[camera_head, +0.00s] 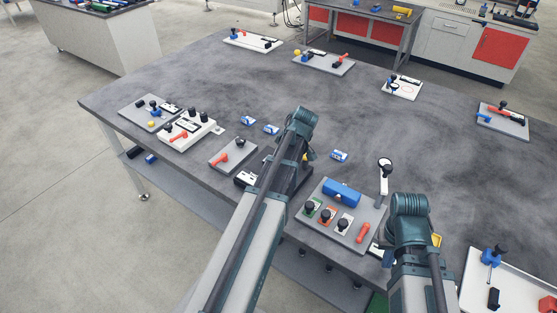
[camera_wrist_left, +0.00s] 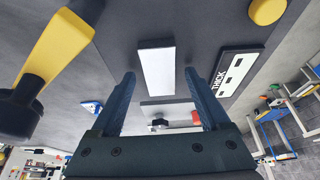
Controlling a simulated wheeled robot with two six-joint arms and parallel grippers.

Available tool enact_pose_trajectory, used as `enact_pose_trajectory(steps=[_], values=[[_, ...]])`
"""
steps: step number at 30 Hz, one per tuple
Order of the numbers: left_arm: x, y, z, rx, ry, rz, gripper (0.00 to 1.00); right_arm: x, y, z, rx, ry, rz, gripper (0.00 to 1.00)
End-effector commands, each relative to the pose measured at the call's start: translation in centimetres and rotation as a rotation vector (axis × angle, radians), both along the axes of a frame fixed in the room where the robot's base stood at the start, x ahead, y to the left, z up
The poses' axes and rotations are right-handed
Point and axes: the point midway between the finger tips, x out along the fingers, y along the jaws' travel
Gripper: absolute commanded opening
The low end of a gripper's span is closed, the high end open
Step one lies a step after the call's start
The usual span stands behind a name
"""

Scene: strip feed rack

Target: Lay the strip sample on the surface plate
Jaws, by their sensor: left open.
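In the left wrist view my left gripper (camera_wrist_left: 159,76) is open, its two dark fingers apart. A flat piece with a pale face and dark edges (camera_wrist_left: 157,70), possibly the strip sample, shows between and beyond the fingertips; I see no grip on it. In the head view my left arm hides its own fingers and most of what lies under them. A dark block (camera_head: 298,180) shows partly beside that arm; I cannot tell whether it is the surface plate. My right gripper (camera_head: 410,232) is at the lower right, its fingers not clearly visible.
A label reading THICK (camera_wrist_left: 233,72), a yellow round knob (camera_wrist_left: 267,11) and a yellow-and-black handle (camera_wrist_left: 55,50) surround the left gripper. A grey board (camera_head: 368,226) with a blue block stands between the arms. A white tray (camera_head: 520,283) is at right. The table's middle back is clear.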

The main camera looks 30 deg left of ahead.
Motion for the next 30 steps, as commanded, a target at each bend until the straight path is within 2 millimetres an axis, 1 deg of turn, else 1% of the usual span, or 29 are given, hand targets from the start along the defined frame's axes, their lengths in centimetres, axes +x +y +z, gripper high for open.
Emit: enact_pose_trajectory(steps=[8,22,25,30], values=[[-0.1,-0.9,2.7,0.000,0.000,-0.001,0.79,0.0,0.0,2.7,0.000,0.000,0.000,0.00],[-0.3,-3.8,9.9,0.000,-0.001,-0.001,0.79,0.0,0.0,9.9,0.000,0.000,0.001,0.00],[-0.3,-4.2,10.8,0.000,-0.001,-0.001,0.79,0.0,0.0,10.8,0.000,0.000,0.002,0.00],[-0.4,-4.6,11.3,0.000,0.000,0.000,0.79,0.0,0.0,11.3,0.000,0.000,0.002,0.00]])
